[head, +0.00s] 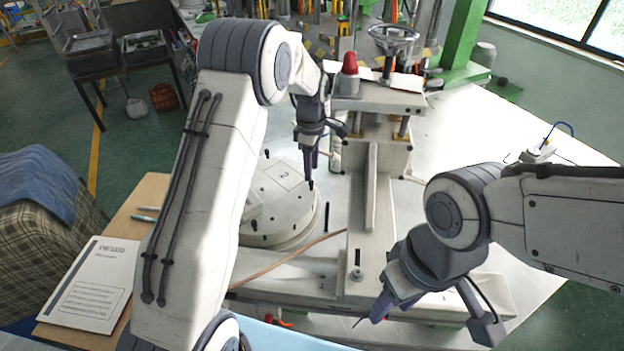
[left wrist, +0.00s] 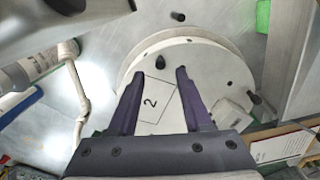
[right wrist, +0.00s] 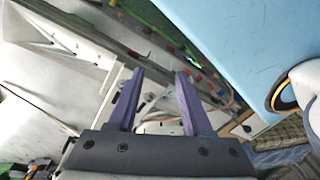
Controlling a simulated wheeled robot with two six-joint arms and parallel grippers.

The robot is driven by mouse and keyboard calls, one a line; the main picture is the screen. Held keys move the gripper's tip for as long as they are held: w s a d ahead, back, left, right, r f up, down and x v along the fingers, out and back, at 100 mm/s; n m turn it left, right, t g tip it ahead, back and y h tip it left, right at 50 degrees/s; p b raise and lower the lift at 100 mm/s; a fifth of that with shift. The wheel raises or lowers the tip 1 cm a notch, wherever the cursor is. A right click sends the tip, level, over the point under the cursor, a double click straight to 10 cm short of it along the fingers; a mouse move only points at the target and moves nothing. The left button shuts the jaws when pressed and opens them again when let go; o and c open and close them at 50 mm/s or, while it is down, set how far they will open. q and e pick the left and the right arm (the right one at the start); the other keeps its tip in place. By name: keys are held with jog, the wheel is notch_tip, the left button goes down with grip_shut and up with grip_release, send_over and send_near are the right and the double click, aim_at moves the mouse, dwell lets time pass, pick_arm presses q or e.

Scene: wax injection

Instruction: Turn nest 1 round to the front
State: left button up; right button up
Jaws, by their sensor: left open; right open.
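A round pale turntable (head: 290,215) on the machine carries a plate marked "2" (head: 283,175); the plate also shows in the left wrist view (left wrist: 152,102). No marking "1" is readable, and my left arm hides part of the disc in the head view. Dark pegs stand on the disc, one of them (left wrist: 160,62) close to the tips of my left gripper (left wrist: 160,73). That gripper (head: 311,180) is open, pointing down over the disc's far right side; contact with the peg cannot be told. My right gripper (head: 392,308) is open and empty at the machine's front right; its fingers also show in the right wrist view (right wrist: 158,75).
A machine column with a red lamp (head: 350,63) stands behind and right of the disc. A brown cable (head: 290,262) runs along the front. A booklet (head: 92,283) and pens (head: 146,213) lie on the wooden table at left. The white surface at right is largely clear.

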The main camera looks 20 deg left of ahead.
pick_arm(q)
jog(key=shift+r, duration=1.35)
jog(key=shift+c, duration=0.3)
grip_shut()
jog(key=s+a+r+m+t+y+b, duration=0.15)
jog(key=a+m, duration=0.25)
jog(key=a, duration=0.5)
jog(key=s+a+m+t+b, duration=0.1)
jog(key=s+a+m+b, duration=0.2)
jog(key=a, duration=0.7)
jog(key=s+a+r+m+t+b, duration=0.1)
jog(key=a+m+b, duration=0.3)
jog(key=a, duration=0.5)
jog(key=shift+m, duration=0.5)
jog(key=f+p, duration=0.1)
jog(key=f, duration=0.2)
jog(key=f+p, duration=0.2)
jog(key=f, duration=0.1)
jog(key=f+p, duration=0.1)
jog(key=f, duration=0.2)
jog(key=shift+w+a, duration=0.15)
jog(key=shift+w, duration=0.1)
jog(key=shift+s+d+f+p, duration=0.2)
jog(key=shift+s+d+p, duration=0.15)
jog(key=shift+s, duration=0.3)
